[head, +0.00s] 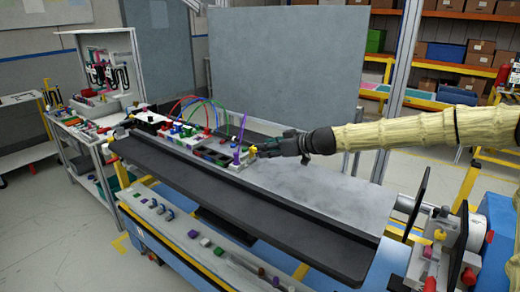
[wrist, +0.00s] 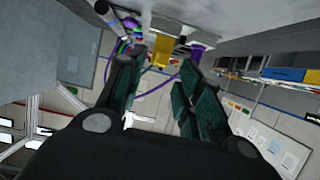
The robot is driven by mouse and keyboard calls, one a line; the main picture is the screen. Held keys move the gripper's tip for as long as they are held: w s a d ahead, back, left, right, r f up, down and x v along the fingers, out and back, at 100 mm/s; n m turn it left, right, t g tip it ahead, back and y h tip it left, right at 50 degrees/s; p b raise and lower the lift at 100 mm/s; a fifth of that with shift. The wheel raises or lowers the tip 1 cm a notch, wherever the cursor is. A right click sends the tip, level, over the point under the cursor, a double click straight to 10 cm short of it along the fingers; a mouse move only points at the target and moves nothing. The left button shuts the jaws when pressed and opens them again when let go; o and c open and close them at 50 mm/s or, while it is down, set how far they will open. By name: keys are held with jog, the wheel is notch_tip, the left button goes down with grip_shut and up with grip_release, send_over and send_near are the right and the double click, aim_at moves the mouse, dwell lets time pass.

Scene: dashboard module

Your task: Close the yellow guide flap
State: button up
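The yellow guide flap (wrist: 162,50) is a yellow piece near the top middle of the wrist view, in line with the gap between my fingers. In the head view a small yellow spot, probably the flap (head: 252,150), shows at the right end of the coloured module, just left of my fingertips. My gripper (head: 264,151) comes in from the right, just above the bench. In the wrist view my gripper (wrist: 158,64) has its two dark green fingers spread apart with nothing between them. I cannot tell whether a fingertip touches the flap.
The dashboard module (head: 205,150) carries several coloured blocks and arched cables. A purple cable (head: 241,132) rises close to my gripper. A dark rail (head: 250,205) runs along the front. The grey bench top (head: 325,200) right of the module is clear. A grey panel (head: 285,65) stands behind.

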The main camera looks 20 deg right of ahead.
aim_at(254, 153)
jog(key=shift+x, duration=1.8)
grip_shut()
jog(key=shift+s+a, duration=0.1)
jog(key=shift+a, duration=0.05)
